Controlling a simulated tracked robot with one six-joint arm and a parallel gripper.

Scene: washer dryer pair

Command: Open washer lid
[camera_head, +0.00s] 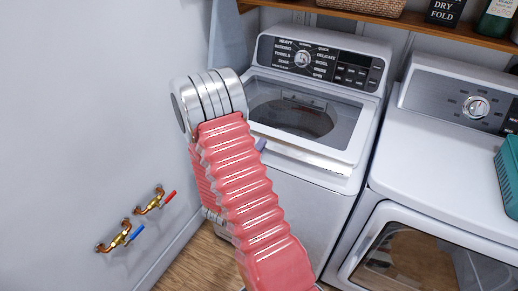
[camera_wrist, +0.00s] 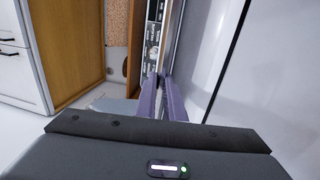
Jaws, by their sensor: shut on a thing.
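The washer (camera_head: 290,195) stands in the middle of the head view, with a glass-windowed lid (camera_head: 345,128) on top. The lid lies down or nearly so; I cannot tell whether its front edge is slightly raised. My arm reaches up in front of the washer's left side and hides part of it. One purple finger of my gripper (camera_head: 261,145) shows at the lid's front left edge. In the wrist view, both purple fingers of my gripper (camera_wrist: 163,82) are close together on the lid's edge, and the exact contact is hard to see.
The dryer (camera_head: 440,165) stands close on the right, with a teal basket (camera_head: 509,175) on it. A wooden shelf (camera_head: 400,27) with a wicker basket (camera_head: 362,6) hangs above. Two taps (camera_head: 122,236) stick out of the left wall. Some wooden floor shows beside the washer.

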